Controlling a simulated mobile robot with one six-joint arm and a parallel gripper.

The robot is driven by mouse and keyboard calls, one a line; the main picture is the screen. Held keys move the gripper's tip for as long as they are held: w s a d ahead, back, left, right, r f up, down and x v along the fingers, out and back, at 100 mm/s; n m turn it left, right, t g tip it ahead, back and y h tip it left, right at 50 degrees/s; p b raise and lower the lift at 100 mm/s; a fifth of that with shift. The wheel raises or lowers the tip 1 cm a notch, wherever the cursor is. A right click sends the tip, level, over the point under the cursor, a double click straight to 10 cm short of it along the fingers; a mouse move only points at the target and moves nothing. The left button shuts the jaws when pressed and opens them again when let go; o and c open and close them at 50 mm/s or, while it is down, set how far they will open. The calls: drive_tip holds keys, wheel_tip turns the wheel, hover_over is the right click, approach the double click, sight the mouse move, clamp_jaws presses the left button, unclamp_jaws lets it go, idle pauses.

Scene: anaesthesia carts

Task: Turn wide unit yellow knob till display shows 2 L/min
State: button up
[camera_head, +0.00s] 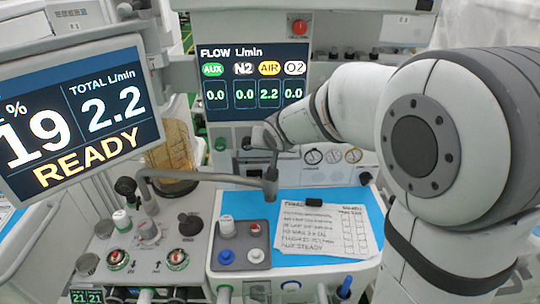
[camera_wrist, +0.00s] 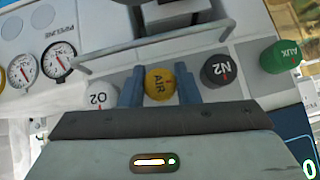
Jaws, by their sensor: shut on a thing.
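The yellow AIR knob (camera_wrist: 159,82) sits in the knob row in the wrist view, between the white O2 knob (camera_wrist: 103,95) and the black N2 knob (camera_wrist: 218,70). My gripper (camera_wrist: 160,92) has its two blue fingers on either side of the yellow knob, shut on it. The wide unit's flow display (camera_head: 255,78) reads AIR 2.2, with AUX, N2 and O2 at 0.0. In the head view my gripper (camera_head: 262,138) is below this display, and the yellow knob is hidden behind my arm.
A left screen (camera_head: 80,110) shows TOTAL 2.2 L/min and READY. The green AUX knob (camera_wrist: 281,56) is beyond N2. A grey bent bar (camera_head: 215,178) crosses before the unit; a wire rail (camera_wrist: 150,45) runs near the knobs. A paper checklist (camera_head: 320,228) lies on the blue worktop.

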drive_tip(key=shift+r, duration=0.1)
idle(0.3)
drive_tip(key=o, duration=0.7)
drive_tip(key=a+v, duration=0.1)
drive_tip(key=v, duration=0.6)
drive_tip(key=shift+s+d+r, duration=0.2)
drive_tip(key=shift+s+d, duration=0.1)
drive_tip(key=shift+d, duration=0.2)
